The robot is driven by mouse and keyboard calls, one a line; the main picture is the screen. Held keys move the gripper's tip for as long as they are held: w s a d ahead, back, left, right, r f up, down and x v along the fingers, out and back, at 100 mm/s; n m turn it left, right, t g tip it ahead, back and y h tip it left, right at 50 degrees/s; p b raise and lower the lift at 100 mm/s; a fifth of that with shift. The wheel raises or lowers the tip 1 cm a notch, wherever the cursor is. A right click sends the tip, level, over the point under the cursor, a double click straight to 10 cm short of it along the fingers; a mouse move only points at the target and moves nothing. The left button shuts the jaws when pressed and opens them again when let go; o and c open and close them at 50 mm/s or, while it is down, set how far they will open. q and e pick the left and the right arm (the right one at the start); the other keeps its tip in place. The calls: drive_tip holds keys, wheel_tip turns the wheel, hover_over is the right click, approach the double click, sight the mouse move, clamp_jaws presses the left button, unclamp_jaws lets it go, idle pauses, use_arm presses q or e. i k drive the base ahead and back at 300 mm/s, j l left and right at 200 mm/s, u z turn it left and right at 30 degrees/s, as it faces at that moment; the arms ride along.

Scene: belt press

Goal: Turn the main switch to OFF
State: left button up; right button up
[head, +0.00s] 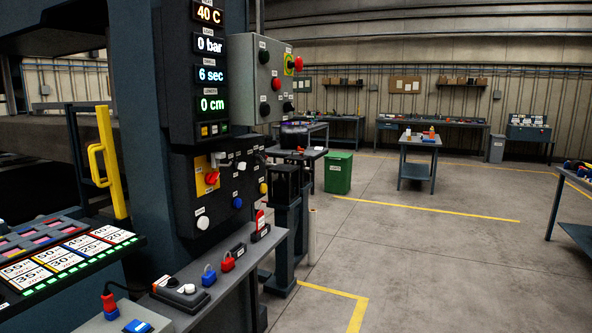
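A red rotary switch handle (212,177) sits on a yellow plate (203,188) at the upper left of the dark lower control panel (221,222) on the press column. The handle looks tilted, but its position marks are too small to read. A second red knob (298,64) on a yellow and green backing is on the side of the grey control box (262,90), higher and to the right. I cannot read which of the two is labelled the main switch. Neither of my grippers is in view, and nothing touches either switch.
A grey shelf (190,303) with padlocks, including a blue one (208,278), juts out below the panel. A yellow handle (104,160) stands at left. Open floor (420,260) lies right.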

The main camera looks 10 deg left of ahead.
sight(210, 179)
drive_tip(key=i+l+z, duration=0.2)
drive_tip(key=i, duration=0.55)
drive_tip(key=i+z, duration=0.2)
drive_tip(key=i, duration=0.55)
drive_tip(key=i+l+u, duration=0.1)
drive_tip(key=i+u, duration=0.3)
drive_tip(key=i+l+u, duration=0.15)
drive_tip(key=u, duration=0.2)
drive_tip(key=i+l+u, duration=0.4)
drive_tip(key=k+j, duration=0.05)
drive_tip(key=j, duration=0.05)
